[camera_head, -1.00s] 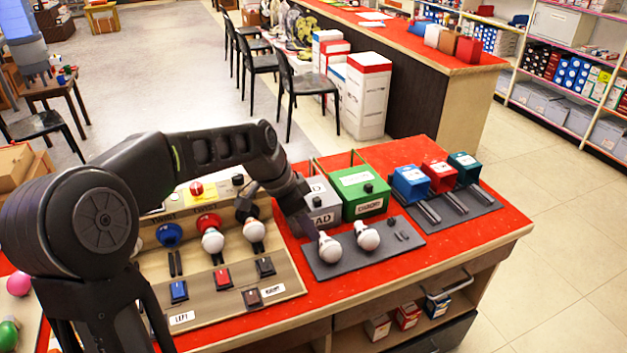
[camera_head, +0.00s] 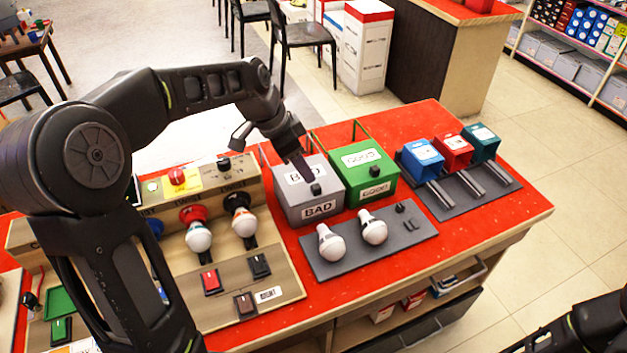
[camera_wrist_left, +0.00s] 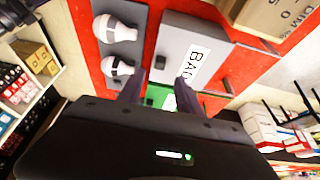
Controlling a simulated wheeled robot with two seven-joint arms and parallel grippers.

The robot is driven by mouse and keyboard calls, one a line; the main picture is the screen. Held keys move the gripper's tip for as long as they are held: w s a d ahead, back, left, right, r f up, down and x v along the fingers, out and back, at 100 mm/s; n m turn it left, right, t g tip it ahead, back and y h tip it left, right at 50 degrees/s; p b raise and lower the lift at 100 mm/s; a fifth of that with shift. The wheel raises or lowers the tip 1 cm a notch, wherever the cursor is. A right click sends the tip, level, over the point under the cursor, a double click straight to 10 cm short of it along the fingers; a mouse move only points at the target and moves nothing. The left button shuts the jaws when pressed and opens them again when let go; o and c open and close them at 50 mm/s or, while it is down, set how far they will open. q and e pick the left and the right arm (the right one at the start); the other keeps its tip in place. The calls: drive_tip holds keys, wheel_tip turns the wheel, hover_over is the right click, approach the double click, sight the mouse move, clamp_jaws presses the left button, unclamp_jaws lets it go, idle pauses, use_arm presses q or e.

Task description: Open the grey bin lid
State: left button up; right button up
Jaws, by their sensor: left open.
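The grey bin (camera_head: 298,208) labelled BAD stands closed on the red table, with a small black knob (camera_head: 315,188) on its lid. My left gripper (camera_head: 303,165) is just above the lid, its fingertips pointing down close to the knob. In the left wrist view the fingers (camera_wrist_left: 157,92) are apart and empty, with the grey bin (camera_wrist_left: 180,45) beyond them. Whether a finger touches the lid I cannot tell. Part of my right arm shows at the lower right of the head view; its gripper is not visible.
The green bin (camera_head: 370,185) stands right beside the grey one. A dark mat with two white bulbs (camera_head: 373,228) lies in front. A switch panel (camera_head: 240,275) is at the left. Blue, red and teal boxes (camera_head: 452,150) stand at the right.

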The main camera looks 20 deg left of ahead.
sight(316, 186)
use_arm(q)
drive_tip(key=p+x, duration=0.1)
drive_tip(key=x, duration=0.6)
drive_tip(key=shift+w+f, duration=0.1)
drive_tip(key=shift+f, duration=0.2)
drive_tip(key=shift+d, duration=0.1)
clamp_jaws()
idle(1.1)
